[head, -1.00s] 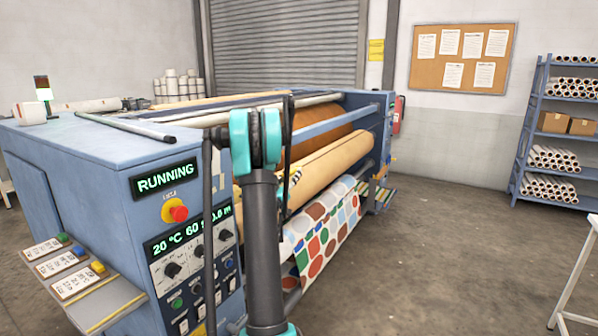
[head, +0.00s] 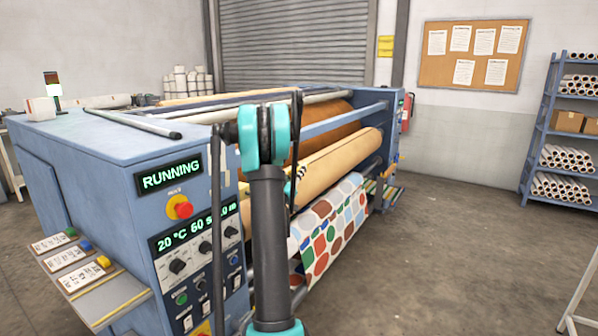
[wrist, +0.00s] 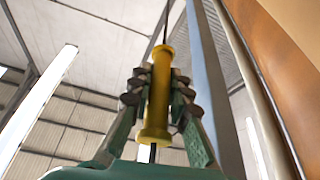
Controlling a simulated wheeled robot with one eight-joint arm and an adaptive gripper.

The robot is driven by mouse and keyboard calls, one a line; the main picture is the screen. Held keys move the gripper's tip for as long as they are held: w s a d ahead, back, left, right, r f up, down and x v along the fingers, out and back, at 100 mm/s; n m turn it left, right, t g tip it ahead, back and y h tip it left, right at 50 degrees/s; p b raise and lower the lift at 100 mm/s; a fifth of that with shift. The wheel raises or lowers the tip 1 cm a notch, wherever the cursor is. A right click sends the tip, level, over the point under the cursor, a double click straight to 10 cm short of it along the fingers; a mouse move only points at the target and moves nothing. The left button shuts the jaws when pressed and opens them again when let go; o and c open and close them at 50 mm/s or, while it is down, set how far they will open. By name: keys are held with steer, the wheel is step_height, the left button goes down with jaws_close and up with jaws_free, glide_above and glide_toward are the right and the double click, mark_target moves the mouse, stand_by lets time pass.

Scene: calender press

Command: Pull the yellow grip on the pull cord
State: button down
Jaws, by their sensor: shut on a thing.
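The yellow grip (wrist: 158,95) is an upright cylinder in the middle of the wrist view. The thin dark pull cord (wrist: 166,28) runs up from its top, and a short dark piece shows below it. My gripper (wrist: 160,92) has its green fingers with dark ridged pads on both sides of the grip, shut on it. In the head view my arm stands in front of the press, and I cannot make out the grip or the fingertips there. The blue calender press (head: 110,170) shows a green RUNNING display (head: 170,178).
A red stop button (head: 183,209) and a lower display are on the press's front panel. Patterned fabric (head: 335,222) hangs beside the rollers (head: 330,165), close to my arm. A shelf (head: 528,150) with rolls stands at the right. The floor between is clear.

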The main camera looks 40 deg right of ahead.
steer(key=shift+s+d, duration=0.25)
steer(key=shift+s, duration=0.45)
steer(key=shift+s+d, duration=0.3)
steer(key=shift+s, duration=0.4)
steer(key=shift+s+d, duration=0.25)
steer(key=shift+s, duration=0.45)
steer(key=c, duration=1.4)
jaws_free()
steer(key=shift+v, duration=3.8)
